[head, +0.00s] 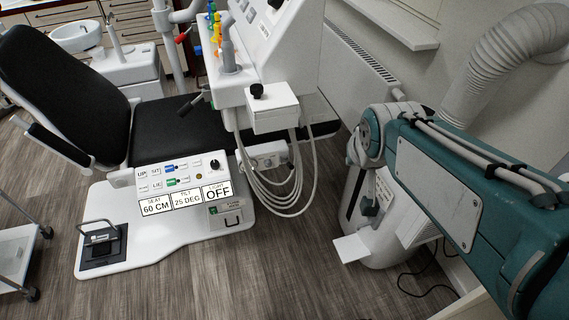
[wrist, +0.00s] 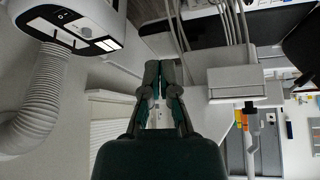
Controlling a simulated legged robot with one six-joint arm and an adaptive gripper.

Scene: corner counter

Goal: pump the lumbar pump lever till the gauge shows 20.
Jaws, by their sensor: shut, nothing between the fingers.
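My gripper (wrist: 160,66) shows in the wrist view with its two dark fingers together and nothing between them. In the head view my teal arm crosses the right side, and I cannot make out the fingers there. The black reclined chair (head: 172,132) stands at left. A small dark lever-like handle (head: 194,103) sits by the seat's edge; I cannot tell whether it is the lumbar pump lever. No gauge that I can read as the lumbar gauge shows.
A control panel (head: 178,178) reads seat 60 cm, tilt 25 deg, light off. A white instrument unit (head: 273,112) with hanging hoses (head: 262,190) stands between chair and arm. A foot pedal (head: 102,243) lies on the chair base. A white cart (head: 18,250) is at far left.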

